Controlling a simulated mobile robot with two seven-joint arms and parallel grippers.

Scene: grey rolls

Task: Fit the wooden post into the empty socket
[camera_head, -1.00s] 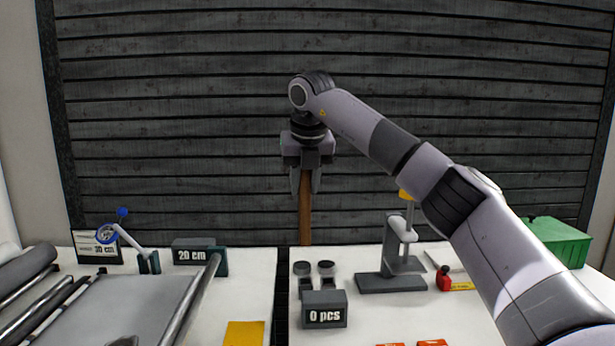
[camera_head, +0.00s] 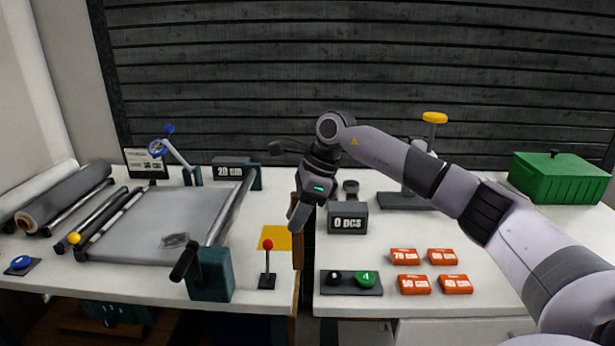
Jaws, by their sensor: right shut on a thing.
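My right gripper (camera_head: 297,212) is near the middle of the view, above the gap between the two white tabletops. It is shut on the brown wooden post (camera_head: 298,255), which hangs roughly upright below it. The upper part of the post is partly hidden by the gripper. I cannot tell whether the post's lower end touches anything. I cannot make out the empty socket for certain. My left gripper is not in view.
On the left table are a grey roller bed (camera_head: 160,225), a teal block (camera_head: 210,275), a red-knobbed lever (camera_head: 267,262) and a yellow sheet (camera_head: 272,238). On the right are a counter box (camera_head: 348,218), a button panel (camera_head: 350,283), several orange blocks and a green box (camera_head: 558,178).

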